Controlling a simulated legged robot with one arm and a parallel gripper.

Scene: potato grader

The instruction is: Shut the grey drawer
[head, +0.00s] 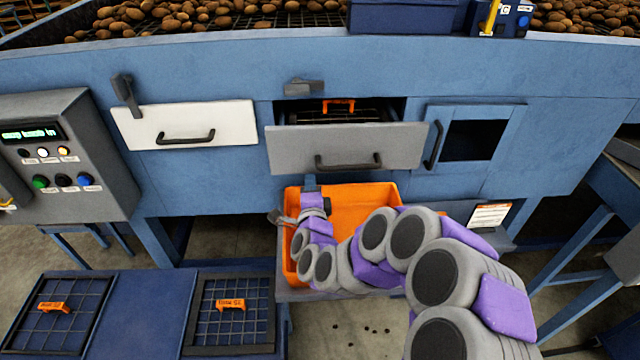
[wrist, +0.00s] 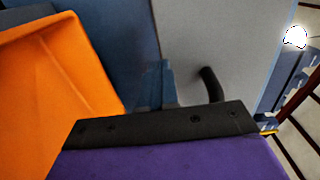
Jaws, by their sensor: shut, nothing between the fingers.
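The grey drawer (head: 290,150) is in the middle of the blue machine in the head view. It stands partly pulled out, with a dark gap and an orange-handled screen inside showing above its front. Its black handle (head: 348,163) is on the front, and the grey front also shows in the wrist view (wrist: 225,45) with the handle (wrist: 211,84). My gripper (head: 311,182) is just below the drawer front in the head view, left of the handle and over the orange bin. It is shut and empty. I cannot tell whether it touches the drawer.
An orange bin (head: 382,190) stands below the drawer, close to my arm. A white drawer (head: 225,120) is at the left and a blue door (head: 425,140) with a dark opening at the right. A control box (head: 100,150) stands far left.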

